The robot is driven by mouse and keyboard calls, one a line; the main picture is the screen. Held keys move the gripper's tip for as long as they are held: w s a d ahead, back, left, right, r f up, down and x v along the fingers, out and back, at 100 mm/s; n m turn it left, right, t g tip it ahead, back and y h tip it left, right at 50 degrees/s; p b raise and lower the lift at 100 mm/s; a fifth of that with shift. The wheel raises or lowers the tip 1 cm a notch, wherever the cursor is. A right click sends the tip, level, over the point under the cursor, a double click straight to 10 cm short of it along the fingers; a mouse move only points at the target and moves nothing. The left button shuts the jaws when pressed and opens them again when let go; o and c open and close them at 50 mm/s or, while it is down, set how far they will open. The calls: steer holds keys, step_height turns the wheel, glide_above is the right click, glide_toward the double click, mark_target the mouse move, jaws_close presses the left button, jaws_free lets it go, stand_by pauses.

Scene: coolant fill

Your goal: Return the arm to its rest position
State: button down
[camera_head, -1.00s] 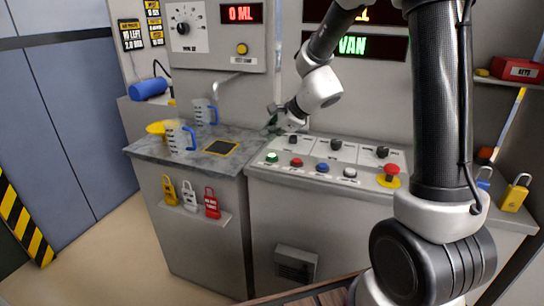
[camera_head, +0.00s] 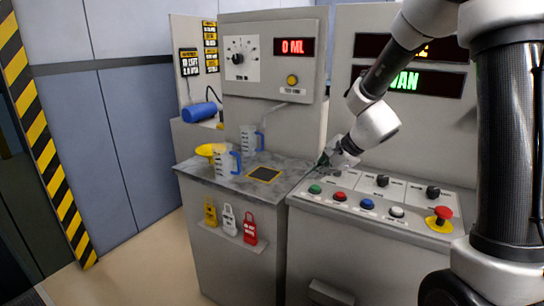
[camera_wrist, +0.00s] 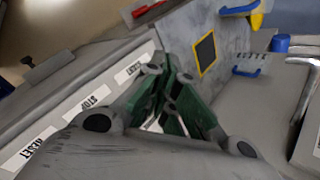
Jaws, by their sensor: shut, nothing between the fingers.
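My arm reaches in from the right of the head view. My gripper (camera_head: 325,160) hangs over the near right corner of the grey counter (camera_head: 210,175), by the left end of the button panel (camera_head: 345,212). In the wrist view my gripper (camera_wrist: 172,112) shows its green-padded fingers, drawn together with nothing held. Labels reading START, STOP and RESET (camera_wrist: 40,148) lie below it to the left. Whether the fingers touch the panel cannot be told.
Two clear jugs with blue handles (camera_head: 226,162) and a yellow funnel (camera_head: 207,150) stand on the counter. A red mushroom button (camera_head: 441,213) is at the panel's right. Padlocks (camera_head: 229,219) hang on the front. A dispenser display reads 0 ML (camera_head: 293,47). Floor space lies left.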

steer(key=s+d+r+n+h, duration=0.2)
steer(key=s+d+r+n, duration=0.2)
steer(key=s, duration=0.5)
steer(key=s+d+r+n+h, duration=0.2)
steer(key=s+d+r+n, duration=0.2)
steer(key=s, duration=0.6)
steer(key=s+d+r+n+g+h, duration=0.1)
steer(key=s+d+r+n, duration=0.3)
steer(key=s+d+n, duration=0.3)
steer(key=shift+s+d+h, duration=0.4)
steer(key=shift+s+d, duration=0.1)
steer(key=shift+s, duration=1.2)
